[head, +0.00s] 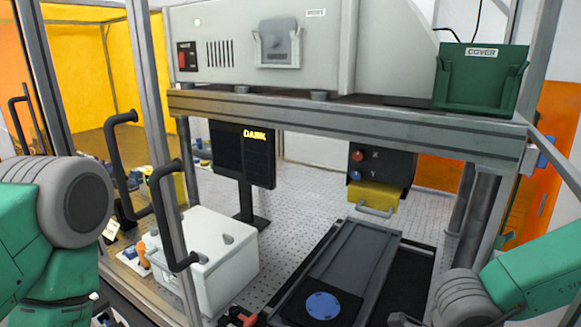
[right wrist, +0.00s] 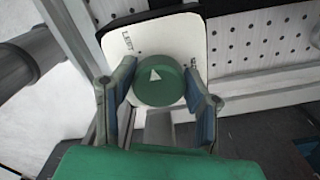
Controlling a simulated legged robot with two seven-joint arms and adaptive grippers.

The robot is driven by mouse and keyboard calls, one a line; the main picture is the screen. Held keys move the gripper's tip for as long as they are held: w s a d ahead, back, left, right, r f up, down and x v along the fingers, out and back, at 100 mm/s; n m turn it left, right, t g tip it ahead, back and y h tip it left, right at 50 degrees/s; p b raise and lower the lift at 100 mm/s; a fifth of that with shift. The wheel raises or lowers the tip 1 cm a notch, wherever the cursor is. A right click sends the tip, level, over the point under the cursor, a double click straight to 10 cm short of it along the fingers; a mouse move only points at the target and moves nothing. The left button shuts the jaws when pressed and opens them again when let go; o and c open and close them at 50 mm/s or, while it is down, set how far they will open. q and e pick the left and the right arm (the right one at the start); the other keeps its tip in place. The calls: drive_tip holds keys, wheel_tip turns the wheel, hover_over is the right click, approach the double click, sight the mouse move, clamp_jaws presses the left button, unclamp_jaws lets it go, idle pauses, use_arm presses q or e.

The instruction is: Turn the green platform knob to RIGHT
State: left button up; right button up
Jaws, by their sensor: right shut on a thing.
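The green platform knob (right wrist: 160,82) shows in the right wrist view, a round knob with a white triangle mark on top. It sits on a pale plate (right wrist: 175,36) with the word LEFT at its upper left. A second label at the plate's right is partly hidden by a finger. The white triangle points toward the top of the picture. My right gripper (right wrist: 160,97) has its fingers on either side of the knob and is shut on it. The knob does not show in the head view. My left gripper is out of view; only its arm shows.
In the head view, a dark sliding platform with a blue disc (head: 323,305) lies at the bottom middle. A white box (head: 205,262), a monitor reading DARK (head: 243,160) and a yellow drawer (head: 373,197) stand around it. Frame posts (head: 160,130) and black handles (head: 170,215) rise at left.

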drive_tip(key=m, duration=0.5)
drive_tip(key=shift+s+d+m, duration=0.1)
drive_tip(key=shift+m, duration=0.3)
drive_tip(key=m, duration=0.5)
drive_tip(key=shift+s+d+f, duration=0.1)
drive_tip(key=o, duration=1.2)
drive_tip(key=shift+r, duration=0.4)
wheel_tip(320, 180, up, 5)
drive_tip(key=shift+f, duration=0.1)
drive_tip(key=shift+w+d+r, duration=0.1)
drive_tip(key=shift+w+r, duration=0.1)
drive_tip(key=shift+r, duration=0.15)
